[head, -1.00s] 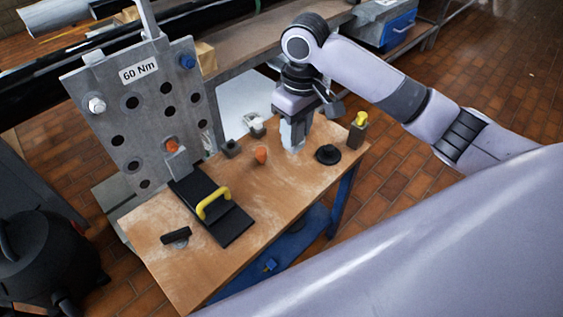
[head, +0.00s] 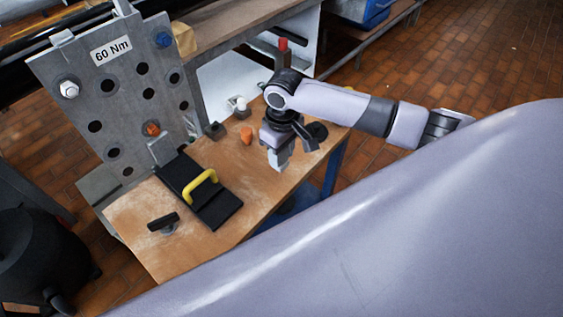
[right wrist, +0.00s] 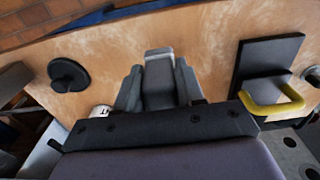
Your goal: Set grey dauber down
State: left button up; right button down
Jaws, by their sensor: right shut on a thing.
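My right gripper (head: 278,163) points down over the front part of the wooden table. In the right wrist view my right gripper (right wrist: 158,85) is shut on the grey dauber (right wrist: 159,72), a grey block between the two fingers. In the head view the dauber can hardly be told from the grey fingers. I cannot tell whether its lower end touches the table (head: 222,157). My left gripper is in neither view.
A black plate with a yellow handle (head: 200,189) lies left of the gripper, a black-handled tool (head: 163,221) beyond it. An upright flange plate (head: 112,110) borders the table.

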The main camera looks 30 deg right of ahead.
aim_at(282, 163)
jog(key=shift+f, duration=2)
jog(key=c, duration=0.7)
grip_release()
jog(key=shift+f, duration=0.1)
